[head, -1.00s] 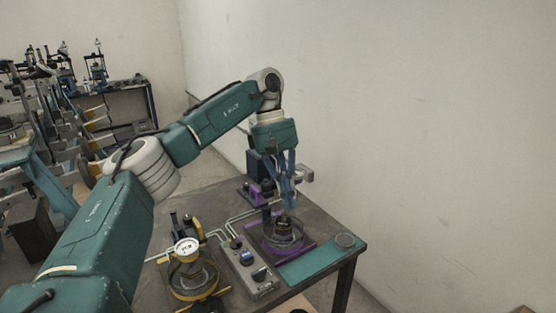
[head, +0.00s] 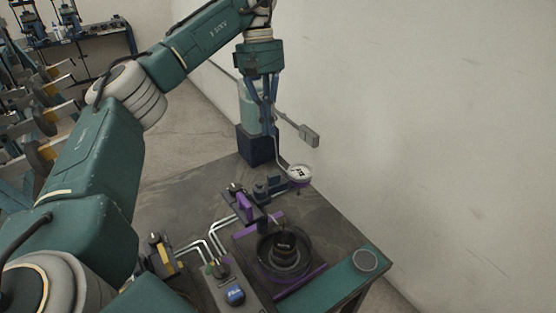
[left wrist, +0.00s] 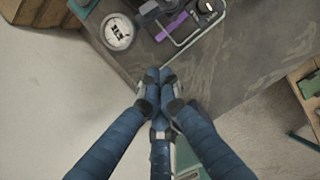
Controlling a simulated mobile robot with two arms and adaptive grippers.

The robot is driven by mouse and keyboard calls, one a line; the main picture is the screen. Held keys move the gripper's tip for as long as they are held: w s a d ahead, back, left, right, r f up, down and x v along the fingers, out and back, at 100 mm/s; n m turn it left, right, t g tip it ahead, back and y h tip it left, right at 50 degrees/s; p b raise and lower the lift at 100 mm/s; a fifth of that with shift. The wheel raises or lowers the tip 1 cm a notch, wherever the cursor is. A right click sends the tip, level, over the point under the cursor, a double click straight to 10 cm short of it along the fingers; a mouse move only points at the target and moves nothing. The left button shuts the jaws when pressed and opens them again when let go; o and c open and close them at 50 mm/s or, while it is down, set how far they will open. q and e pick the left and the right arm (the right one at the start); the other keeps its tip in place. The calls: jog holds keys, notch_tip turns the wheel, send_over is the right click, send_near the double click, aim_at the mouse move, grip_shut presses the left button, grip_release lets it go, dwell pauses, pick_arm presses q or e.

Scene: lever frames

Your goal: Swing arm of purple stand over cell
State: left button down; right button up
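The purple stand (head: 245,206) stands on the table behind the cell. Its dial gauge (head: 299,174), white-faced with a purplish rim, is out to the back right, not over the cell; the gauge also shows at upper left in the left wrist view (left wrist: 118,32). The cell (head: 284,247) is a dark round block in a dish on a purple-edged base. My left gripper (head: 273,131) is above the table's back edge, beyond the stand and near the gauge. In the left wrist view its blue fingers (left wrist: 160,78) meet at the tips, with nothing seen between them. My right gripper is out of view.
A control box (head: 232,293) with knobs and bent metal tubes (head: 205,245) lie left of the cell. A yellow-marked stand (head: 163,256) is farther left. A teal strip (head: 335,287) is at the right front. A wall rises close behind; a grey wall box (head: 309,136) hangs there.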

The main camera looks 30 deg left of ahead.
aim_at(280, 181)
pick_arm(q)
jog(key=s+d+f+p, duration=0.2)
jog(key=d+f, duration=0.3)
jog(key=f, duration=0.3)
jog(key=shift+s+f+p, duration=0.2)
jog(key=shift+s+p, duration=0.2)
jog(key=shift+p, duration=0.15)
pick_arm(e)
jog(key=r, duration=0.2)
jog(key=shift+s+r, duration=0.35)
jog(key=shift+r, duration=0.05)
